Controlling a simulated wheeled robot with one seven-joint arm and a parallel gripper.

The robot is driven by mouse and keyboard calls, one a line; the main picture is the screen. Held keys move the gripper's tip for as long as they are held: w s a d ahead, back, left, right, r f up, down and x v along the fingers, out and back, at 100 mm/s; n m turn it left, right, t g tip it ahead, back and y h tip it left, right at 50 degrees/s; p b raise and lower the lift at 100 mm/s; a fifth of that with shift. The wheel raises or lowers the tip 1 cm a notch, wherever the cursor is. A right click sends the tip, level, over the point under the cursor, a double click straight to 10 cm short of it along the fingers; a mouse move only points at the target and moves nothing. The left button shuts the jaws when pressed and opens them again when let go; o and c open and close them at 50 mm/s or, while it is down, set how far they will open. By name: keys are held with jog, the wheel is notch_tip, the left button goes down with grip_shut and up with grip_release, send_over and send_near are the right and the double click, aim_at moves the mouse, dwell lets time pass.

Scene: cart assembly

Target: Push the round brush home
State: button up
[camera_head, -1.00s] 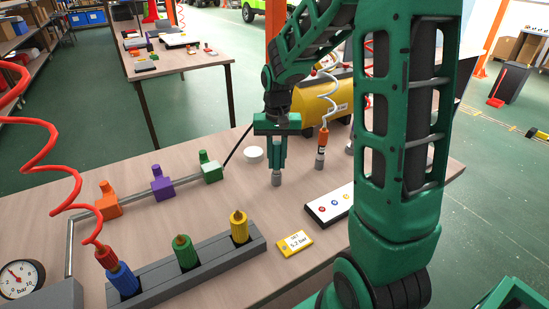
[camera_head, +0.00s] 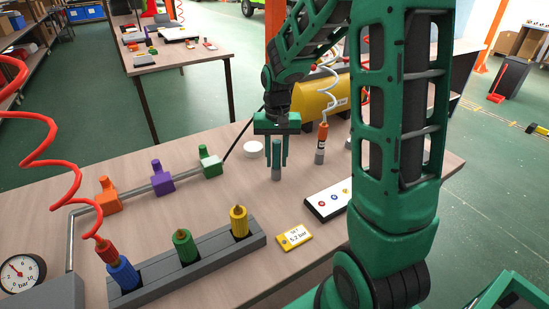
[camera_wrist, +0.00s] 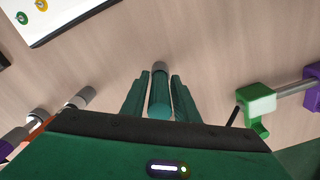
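A dark green cylinder (camera_head: 276,155) stands upright in a grey collar (camera_head: 276,174) on the workbench, in the middle of the head view. It may be the round brush, but no bristles can be made out. My gripper (camera_head: 277,160) points down with one finger on each side of it. The fingers are open, with a narrow gap on both sides. In the wrist view the green cylinder (camera_wrist: 160,105) lies between the two fingers (camera_wrist: 158,98), apart from both, with its grey collar (camera_wrist: 160,66) beyond the fingertips. How deep it sits in the collar cannot be told.
An orange tool (camera_head: 322,135) on a white coil stands close to the right. A white round dish (camera_head: 253,150) is just left. A green valve block (camera_head: 210,162), a grey rack (camera_head: 205,262) with coloured plugs and a white button panel (camera_head: 328,204) lie around it.

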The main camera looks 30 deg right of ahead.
jog(key=shift+o, duration=1)
notch_tip(320, 180, up, 11)
jog(key=shift+f, duration=0.15)
